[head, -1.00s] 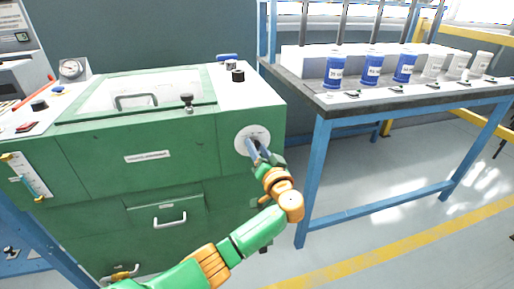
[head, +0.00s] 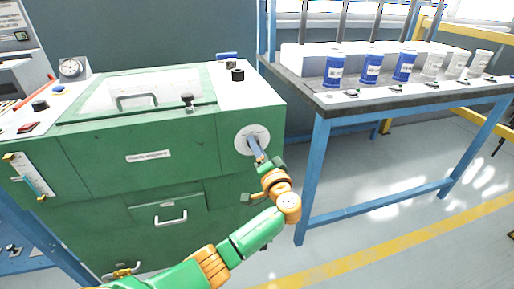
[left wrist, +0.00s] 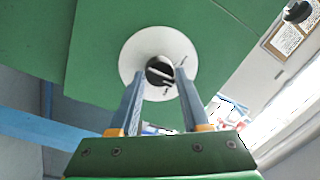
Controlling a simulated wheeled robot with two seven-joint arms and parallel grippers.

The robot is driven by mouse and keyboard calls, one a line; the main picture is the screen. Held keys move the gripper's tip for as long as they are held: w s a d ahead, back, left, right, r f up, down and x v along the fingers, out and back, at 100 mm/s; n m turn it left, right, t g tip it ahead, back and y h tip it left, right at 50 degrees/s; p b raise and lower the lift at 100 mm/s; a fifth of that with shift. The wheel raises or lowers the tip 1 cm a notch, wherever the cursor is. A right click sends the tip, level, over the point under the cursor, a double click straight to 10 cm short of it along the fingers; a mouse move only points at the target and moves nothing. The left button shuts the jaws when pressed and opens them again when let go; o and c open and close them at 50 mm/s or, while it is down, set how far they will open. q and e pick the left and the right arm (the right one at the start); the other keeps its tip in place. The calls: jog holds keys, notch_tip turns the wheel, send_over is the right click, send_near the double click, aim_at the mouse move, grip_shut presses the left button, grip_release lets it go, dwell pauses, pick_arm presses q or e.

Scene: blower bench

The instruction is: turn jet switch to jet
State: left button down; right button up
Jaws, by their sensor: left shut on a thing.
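The jet switch is a small dark round knob with a light line across it (left wrist: 159,72), set in the middle of a white round plate (left wrist: 150,42) on the front of the green bench cabinet. In the head view the white plate (head: 242,139) is at the cabinet's right end, and the fingers hide the knob. My left gripper (head: 254,137) reaches it from the front right. In the left wrist view its two blue-grey fingers (left wrist: 160,72) stand on either side of the knob, shut on it. My right gripper is not in view.
The green cabinet (head: 105,185) has a clear-lidded top (head: 150,88) and a drawer handle (head: 171,218). To the right stands a blue-framed table (head: 440,101) with blue jars (head: 371,69) and white jars. The floor between has free room.

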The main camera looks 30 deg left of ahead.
pick_arm(q)
jog(key=shift+f, duration=0.1)
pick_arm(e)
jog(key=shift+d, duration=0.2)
pick_arm(q)
jog(key=shift+c, duration=2)
grip_release()
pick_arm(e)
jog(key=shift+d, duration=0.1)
pick_arm(q)
jog(key=v, duration=0.7)
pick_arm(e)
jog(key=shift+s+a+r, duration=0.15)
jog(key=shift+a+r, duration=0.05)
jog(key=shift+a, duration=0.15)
